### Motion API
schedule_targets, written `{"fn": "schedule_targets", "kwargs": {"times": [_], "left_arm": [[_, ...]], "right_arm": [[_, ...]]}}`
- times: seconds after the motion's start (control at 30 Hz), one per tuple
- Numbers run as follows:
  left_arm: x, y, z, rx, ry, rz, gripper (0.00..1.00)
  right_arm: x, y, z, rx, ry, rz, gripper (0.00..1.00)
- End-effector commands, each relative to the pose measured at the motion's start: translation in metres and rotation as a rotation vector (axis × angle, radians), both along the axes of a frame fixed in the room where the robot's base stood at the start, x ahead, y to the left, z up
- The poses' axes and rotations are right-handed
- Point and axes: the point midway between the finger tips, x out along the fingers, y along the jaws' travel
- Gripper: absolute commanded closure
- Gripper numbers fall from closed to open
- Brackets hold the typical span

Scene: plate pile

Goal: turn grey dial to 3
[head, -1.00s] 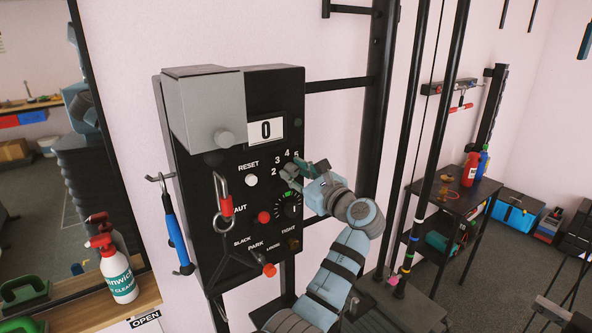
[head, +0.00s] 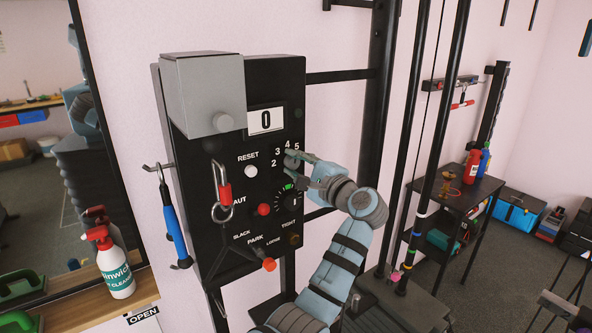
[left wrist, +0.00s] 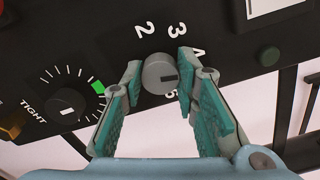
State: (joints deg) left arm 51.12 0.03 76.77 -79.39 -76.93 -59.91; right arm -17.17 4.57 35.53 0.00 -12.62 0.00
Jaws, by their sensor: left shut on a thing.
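The grey dial (left wrist: 158,75) is a round grey knob with a dark mark on its face, among the printed numbers 2 to 5. In the left wrist view its mark points right, roughly between the 4 and the 5, though I cannot read it exactly. My left gripper (left wrist: 157,78) has one finger on each side of the dial and is shut on it. In the head view the left gripper (head: 297,164) reaches the panel (head: 223,164) from the right and partly hides the dial. My right gripper is not in view.
A dial with a green mark (left wrist: 68,107) lies close beside the left fingers. A grey box (head: 203,95) juts out at the panel's upper left.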

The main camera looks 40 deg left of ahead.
Motion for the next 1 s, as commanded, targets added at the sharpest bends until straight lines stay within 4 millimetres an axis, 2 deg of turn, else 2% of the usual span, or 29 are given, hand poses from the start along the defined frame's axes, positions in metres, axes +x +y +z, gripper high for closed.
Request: {"fn": "schedule_targets", "kwargs": {"times": [0.7, 1.0], "left_arm": [[0.000, 0.001, 0.001, -0.185, -0.648, -0.004, 1.00], [0.000, 0.001, 0.003, -0.245, -0.850, -0.005, 1.00]], "right_arm": [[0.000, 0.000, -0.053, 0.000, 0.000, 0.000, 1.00], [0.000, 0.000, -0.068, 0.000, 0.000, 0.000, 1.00]]}}
